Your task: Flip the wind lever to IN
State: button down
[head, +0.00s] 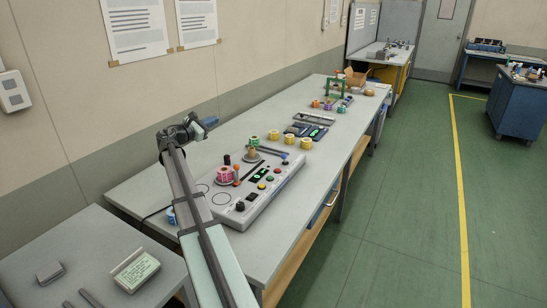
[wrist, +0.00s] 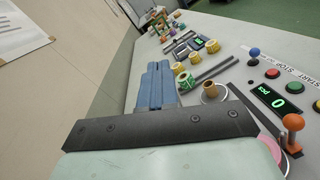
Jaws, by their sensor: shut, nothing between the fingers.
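The rewinder (head: 262,201) is a pale console on the long bench, with buttons, a display and spools on top. It has an orange-knobbed lever (wrist: 292,124), standing up at the right of the wrist view, and a blue-knobbed lever (wrist: 254,53) farther back. I cannot read a label that tells which is the wind lever. My gripper (head: 211,121) is shut and empty, raised above the bench on the wall side of the console. Its blue fingers (wrist: 155,85) lie together in the wrist view, apart from both levers.
A pink roll (head: 224,174) and a tan core (wrist: 211,92) sit on the console. Green and yellow rolls (head: 305,143) and a dark device (wrist: 182,44) stand beyond it. The bench strip along the wall is mostly clear.

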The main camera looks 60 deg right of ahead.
jog(key=s+d+f+m+g+y, duration=0.1)
jog(key=s+d+f+y, duration=0.1)
jog(key=s+f, duration=0.1)
jog(key=s+d+f+m+g+y, duration=0.1)
jog(key=s+d+f+y, duration=0.1)
jog(key=f, duration=0.4)
jog(key=s+d+f+m+g+y, duration=0.1)
jog(key=s+d+f+g+y, duration=0.1)
jog(key=s+f+y, duration=0.2)
jog(key=shift+s+d+f+m, duration=0.1)
jog(key=shift+s+f+m, duration=0.3)
jog(key=shift+s+f, duration=0.4)
jog(key=shift+r, duration=0.1)
send_near(284, 159)
jog(key=f, duration=0.1)
jog(key=w+d+f, duration=0.1)
jog(key=d+f, duration=0.1)
jog(key=f, duration=0.1)
jog(key=shift+w, duration=0.2)
jog(key=shift+s+d+r, duration=0.35)
jog(key=shift+s+d, duration=0.25)
jog(key=shift+s, duration=0.15)
jog(key=shift+s+d+r, duration=0.2)
jog(key=shift+s+d, duration=0.3)
jog(key=shift+s, duration=0.05)
